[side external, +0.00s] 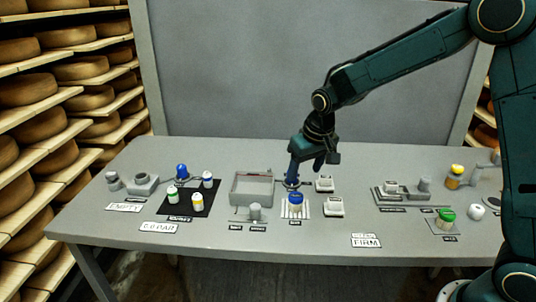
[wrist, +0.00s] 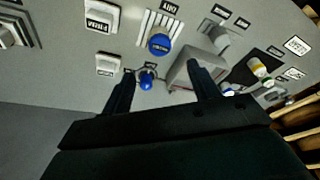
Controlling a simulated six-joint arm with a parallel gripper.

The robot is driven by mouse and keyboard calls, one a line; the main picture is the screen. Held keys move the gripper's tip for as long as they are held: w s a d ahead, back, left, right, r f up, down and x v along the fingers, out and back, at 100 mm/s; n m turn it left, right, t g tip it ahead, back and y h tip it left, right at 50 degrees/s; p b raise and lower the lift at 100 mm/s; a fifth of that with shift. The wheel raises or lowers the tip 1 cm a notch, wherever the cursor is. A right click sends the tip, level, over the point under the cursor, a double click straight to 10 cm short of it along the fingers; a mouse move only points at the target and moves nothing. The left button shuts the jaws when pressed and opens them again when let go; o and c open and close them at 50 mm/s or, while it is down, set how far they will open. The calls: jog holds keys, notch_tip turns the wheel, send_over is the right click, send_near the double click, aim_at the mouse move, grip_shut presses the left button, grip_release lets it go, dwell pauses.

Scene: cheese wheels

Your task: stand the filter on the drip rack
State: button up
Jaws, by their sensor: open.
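In the wrist view the blue top (wrist: 160,43) shows over the slats of the rack (wrist: 146,24). My gripper (side external: 305,170) is behind and above the rack, apart from the cylinder. In the wrist view its two fingers (wrist: 160,69) are spread with nothing held. A smaller blue piece (wrist: 147,80) sits at a grey ring between the fingertips in that view; its contact with them cannot be told.
A grey open tray (side external: 252,189) stands left of the rack. White labelled blocks (side external: 334,207) stand to its right. A black mat (side external: 187,207) with several capped jars lies further left. A green-topped jar (side external: 446,217) stands at the right. The table's front strip is mostly clear.

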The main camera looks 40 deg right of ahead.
jog(key=s+r+n+t, duration=0.1)
jog(key=s+r, duration=1)
jog(key=s, duration=0.2)
jog(key=s+r+n+t, duration=0.1)
jog(key=s, duration=1.4)
jog(key=shift+s+a+r+y, duration=0.25)
jog(key=shift+a+r+y, duration=0.05)
jog(key=shift+a+r, duration=0.1)
